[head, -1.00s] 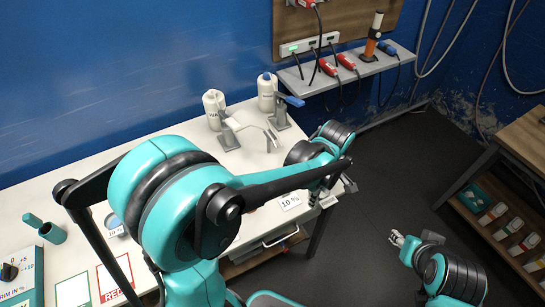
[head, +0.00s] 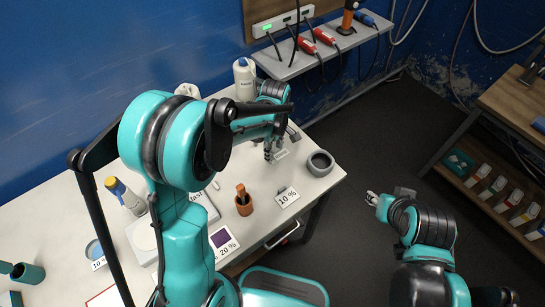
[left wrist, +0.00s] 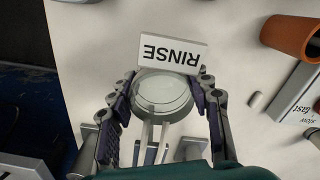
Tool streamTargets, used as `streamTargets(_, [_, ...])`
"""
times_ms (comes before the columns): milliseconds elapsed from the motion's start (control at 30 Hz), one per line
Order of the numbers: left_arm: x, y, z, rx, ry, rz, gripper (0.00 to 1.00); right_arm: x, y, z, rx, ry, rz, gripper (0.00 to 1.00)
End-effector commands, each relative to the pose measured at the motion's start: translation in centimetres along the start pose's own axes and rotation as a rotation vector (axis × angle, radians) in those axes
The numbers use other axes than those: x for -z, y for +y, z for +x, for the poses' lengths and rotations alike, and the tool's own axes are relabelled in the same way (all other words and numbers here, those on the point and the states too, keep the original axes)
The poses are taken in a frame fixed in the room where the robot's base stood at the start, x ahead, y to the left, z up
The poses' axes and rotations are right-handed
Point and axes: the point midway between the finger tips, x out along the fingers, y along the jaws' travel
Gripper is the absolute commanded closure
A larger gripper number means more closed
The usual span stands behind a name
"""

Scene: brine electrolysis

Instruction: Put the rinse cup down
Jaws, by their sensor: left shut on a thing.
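My left gripper (head: 274,150) is over the back right part of the white table. In the left wrist view, its two fingers (left wrist: 166,108) are shut on the rinse cup (left wrist: 162,92), a round, pale, translucent cup. The white RINSE label (left wrist: 172,52) is right beside the cup, reading upside down. I cannot tell whether the cup's base touches the table. In the head view the cup is not clearly visible behind my gripper. My right gripper (head: 372,198) hangs over the dark floor, off the table; its fingers are too small to read.
A white bottle (head: 244,78) stands at the back. A wall shelf (head: 330,46) is behind.

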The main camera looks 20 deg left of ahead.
Motion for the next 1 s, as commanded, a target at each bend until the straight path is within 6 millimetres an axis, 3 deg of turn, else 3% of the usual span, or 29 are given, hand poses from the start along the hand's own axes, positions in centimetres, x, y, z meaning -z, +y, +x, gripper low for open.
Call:
streamTargets(167, [0.9,0.4,0.8,0.000,0.000,0.001,0.87,-0.2,0.0,0.2,0.000,0.000,0.000,0.60])
streamTargets(433, [0.8,0.4,4.5,0.000,0.000,0.001,0.87,-0.9,0.0,1.3,0.000,0.000,0.000,0.60])
streamTargets(833, [0.8,0.4,5.0,0.000,0.000,0.001,0.87,-1.1,0.0,1.6,0.000,0.000,0.000,0.60])
streamTargets(867, [0.8,0.4,4.9,0.000,0.000,0.001,0.43,-1.1,0.0,1.5,0.000,0.000,0.000,0.60])
streamTargets(900, [0.8,0.4,4.9,0.000,0.000,0.001,0.33,-1.1,0.0,1.5,0.000,0.000,0.000,0.60])
streamTargets(1000, [0.8,0.4,4.8,0.000,0.000,0.001,0.31,-1.0,0.0,1.5,0.000,0.000,0.000,0.60])
